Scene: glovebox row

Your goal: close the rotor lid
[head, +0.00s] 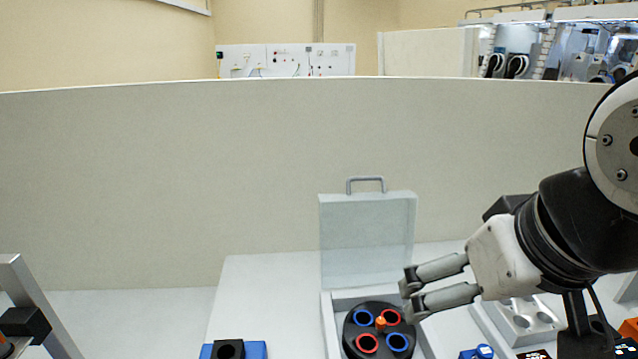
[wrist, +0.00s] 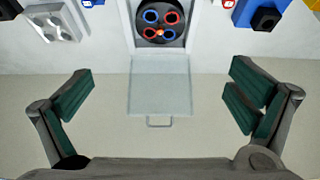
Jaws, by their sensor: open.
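The rotor lid (head: 367,238) is a translucent pale panel standing upright, open, at the back of the rotor box. A grey handle (head: 366,180) is on its top edge. The black rotor (head: 379,340) with red and blue ringed holes and an orange centre knob lies uncovered in front of it. My gripper (head: 408,295) is open and empty, to the right of the lid's lower part in the head view. In the wrist view the lid (wrist: 160,85) and its handle (wrist: 159,122) show between the spread fingers (wrist: 160,95), and the rotor (wrist: 160,22) is beyond the lid.
A grey rack with holes (head: 520,322) stands right of the rotor box. A blue block with a black socket (head: 255,350) is at the left front. A tall pale partition (head: 150,180) rises behind the worktop.

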